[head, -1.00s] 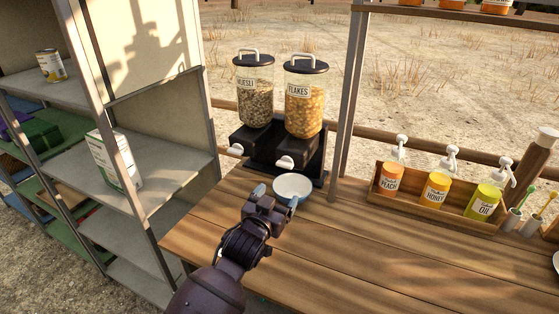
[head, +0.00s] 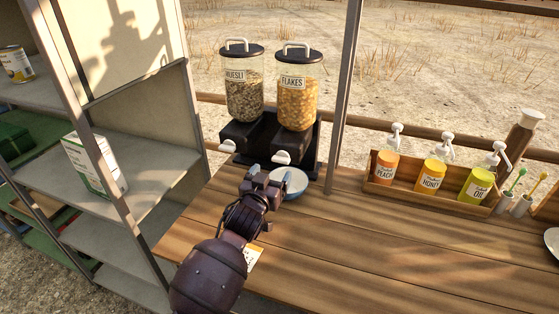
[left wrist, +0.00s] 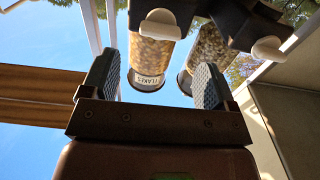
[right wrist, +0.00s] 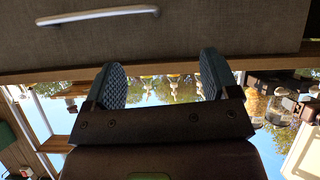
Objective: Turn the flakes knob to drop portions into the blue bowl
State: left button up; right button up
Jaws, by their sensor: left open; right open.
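The flakes dispenser (head: 297,100) stands at the back of the wooden counter, right of the muesli dispenser (head: 243,95). Its white flakes knob (head: 281,157) sticks out at the front of the black base. The knob also shows in the left wrist view (left wrist: 160,24). The blue bowl (head: 289,184) sits below it on the counter, partly hidden by my left gripper (head: 265,176). My left gripper is open and empty, just in front of and below the knob, apart from it. My right gripper (right wrist: 163,82) is open and empty, outside the head view, facing a grey panel with a bar handle.
A wooden rack (head: 425,190) with peach, honey and oil pump bottles stands at the right. A metal post (head: 343,100) rises between rack and dispensers. A shelf unit (head: 140,165) with a carton (head: 90,163) stands at the left.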

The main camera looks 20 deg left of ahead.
aim_at(280, 161)
pick_arm(q)
jog(key=w, duration=0.5)
jog(key=shift+w+d, duration=0.1)
jog(key=shift+w, duration=0.85)
pick_arm(e)
jog(key=shift+w+a+r, duration=0.15)
jog(key=shift+w+a, duration=0.15)
jog(key=shift+w, duration=0.25)
pick_arm(q)
jog(key=shift+c, duration=0.3)
pick_arm(e)
jog(key=shift+s, duration=0.1)
pick_arm(q)
jog(key=c, duration=0.9)
jog(key=shift+o, duration=0.2)
pick_arm(e)
jog(key=shift+s+d+f, duration=0.2)
jog(key=shift+s, duration=0.2)
pick_arm(q)
jog(key=shift+m, duration=0.4)
pick_arm(e)
jog(key=shift+r, duration=0.15)
